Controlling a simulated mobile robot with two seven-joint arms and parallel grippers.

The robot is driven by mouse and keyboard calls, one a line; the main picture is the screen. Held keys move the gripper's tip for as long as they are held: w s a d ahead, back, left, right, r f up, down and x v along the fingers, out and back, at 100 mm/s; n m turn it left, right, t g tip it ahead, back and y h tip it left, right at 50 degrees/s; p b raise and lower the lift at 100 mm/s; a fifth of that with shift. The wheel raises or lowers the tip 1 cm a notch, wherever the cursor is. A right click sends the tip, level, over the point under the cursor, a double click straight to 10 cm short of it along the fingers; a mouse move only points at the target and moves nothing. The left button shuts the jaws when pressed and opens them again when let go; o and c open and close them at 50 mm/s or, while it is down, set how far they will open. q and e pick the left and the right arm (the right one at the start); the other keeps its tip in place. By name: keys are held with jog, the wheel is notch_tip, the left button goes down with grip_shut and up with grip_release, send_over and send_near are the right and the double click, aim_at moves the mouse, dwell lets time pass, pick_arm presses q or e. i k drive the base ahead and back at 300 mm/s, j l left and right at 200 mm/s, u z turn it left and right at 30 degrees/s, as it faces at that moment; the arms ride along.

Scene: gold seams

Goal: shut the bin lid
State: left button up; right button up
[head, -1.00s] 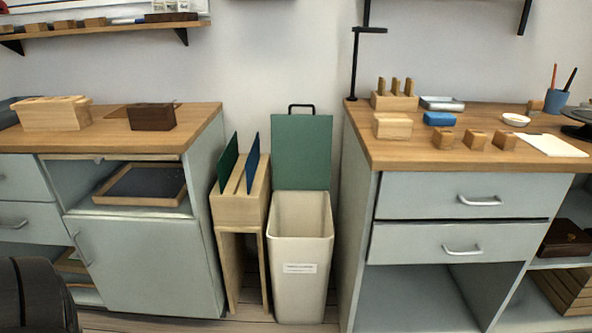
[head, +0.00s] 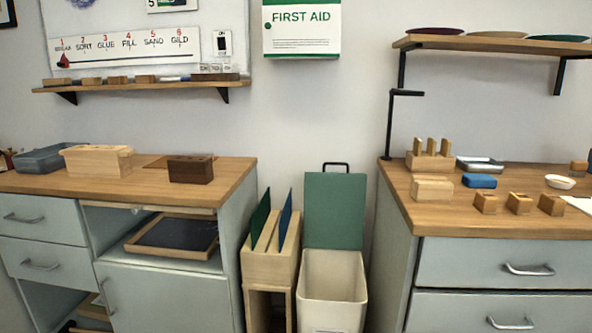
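The bin (head: 332,291) is a tall cream container on the floor between the two wood-topped cabinets. Its green lid (head: 335,211) stands upright at the back of the opening, so the bin is open. A black loop handle (head: 336,167) sits on the lid's top edge. The lower part of the bin is cut off by the bottom of the head view. Neither of my grippers shows in the head view.
A wooden stand (head: 271,264) holding green and blue panels stands close on the bin's left. The right cabinet (head: 471,270) stands on its right, with blocks and a blue item (head: 479,181) on top. The left cabinet (head: 160,293) flanks the stand.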

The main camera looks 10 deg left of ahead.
aim_at(334, 206)
jog(key=i+j+z, duration=0.1)
jog(key=z, duration=0.85)
jog(key=i+j+z, duration=0.4)
jog(key=j, duration=0.15)
jog(key=j+z, duration=0.2)
jog(key=i+j, duration=0.05)
jog(key=j, duration=0.05)
